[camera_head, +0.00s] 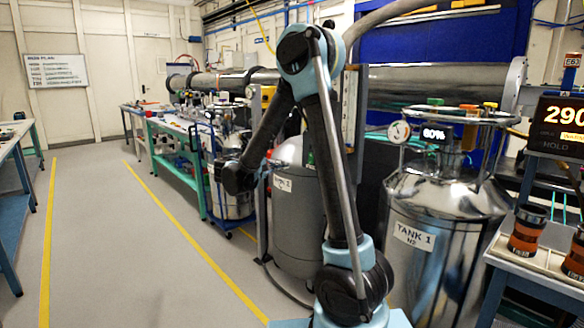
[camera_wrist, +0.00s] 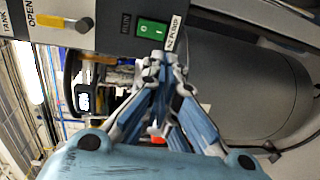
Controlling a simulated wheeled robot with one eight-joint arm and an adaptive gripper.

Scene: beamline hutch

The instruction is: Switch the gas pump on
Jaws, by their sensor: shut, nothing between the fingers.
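A green rocker switch (camera_wrist: 148,29) with white marks sits in a dark frame on a grey panel (camera_wrist: 200,12), in the upper middle of the wrist view. My gripper (camera_wrist: 160,66) is shut and empty. Its fingertips are just below the switch in the picture, overlapping the panel's lower edge; I cannot tell if they touch it. In the head view my gripper cannot be made out; the switch is not seen there.
In the head view, steel Tank 1 (camera_head: 445,215) and grey Tank 2 (camera_head: 290,215) stand beside my arm. The floor lane (camera_head: 130,240) at left is clear.

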